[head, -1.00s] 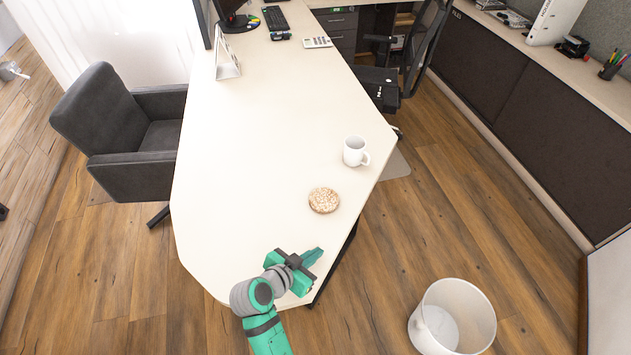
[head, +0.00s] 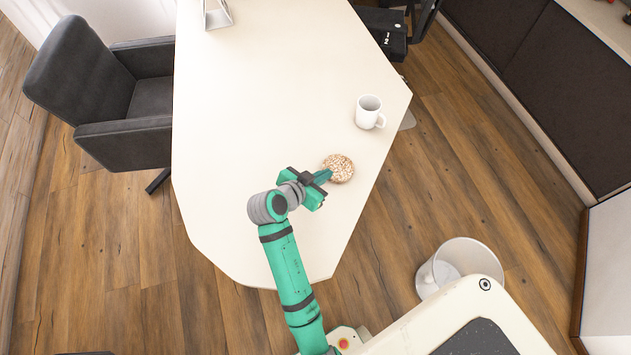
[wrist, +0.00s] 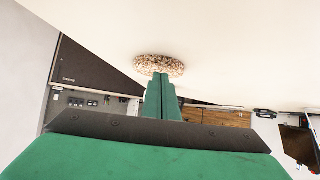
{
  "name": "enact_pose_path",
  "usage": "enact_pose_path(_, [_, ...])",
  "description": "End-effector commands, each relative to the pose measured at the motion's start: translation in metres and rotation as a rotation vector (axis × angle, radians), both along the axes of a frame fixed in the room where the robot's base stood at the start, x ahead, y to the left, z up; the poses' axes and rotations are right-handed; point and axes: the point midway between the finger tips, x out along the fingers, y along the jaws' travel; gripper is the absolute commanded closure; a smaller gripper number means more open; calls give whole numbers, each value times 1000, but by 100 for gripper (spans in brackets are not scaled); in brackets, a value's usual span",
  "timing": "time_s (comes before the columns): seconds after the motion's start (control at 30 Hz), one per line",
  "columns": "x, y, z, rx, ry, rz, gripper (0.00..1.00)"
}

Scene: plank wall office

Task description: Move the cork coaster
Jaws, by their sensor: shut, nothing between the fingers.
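The cork coaster (head: 341,167) is a round, speckled tan disc lying flat on the pale desk (head: 262,95), near its right edge. My gripper (head: 328,176) is shut and empty, with its fingertips at the coaster's left side in the head view. In the wrist view the closed green fingers (wrist: 160,100) point at the coaster (wrist: 160,65), and their tips overlap its near edge. I cannot tell whether they touch it.
A white mug (head: 368,112) stands on the desk beyond the coaster, close to the right edge. A white waste bin (head: 462,262) stands on the floor at the lower right. A grey armchair (head: 110,95) is at the left. The desk's middle is clear.

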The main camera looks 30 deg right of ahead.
Motion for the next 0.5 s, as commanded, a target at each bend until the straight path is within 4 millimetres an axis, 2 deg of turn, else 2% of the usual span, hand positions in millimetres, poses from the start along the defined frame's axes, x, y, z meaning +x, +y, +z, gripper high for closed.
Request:
enact_pose_path(0.1, [7, -23, 1, 0, -2, -5, 100])
enact_pose_path(0.3, [20, -48, 0, 0, 0, 4, 100])
enact_pose_path(0.37, [23, -53, 0, -1, 0, 7, 100])
enact_pose_path(0.5, [23, -49, -13, 1, 2, 11, 100])
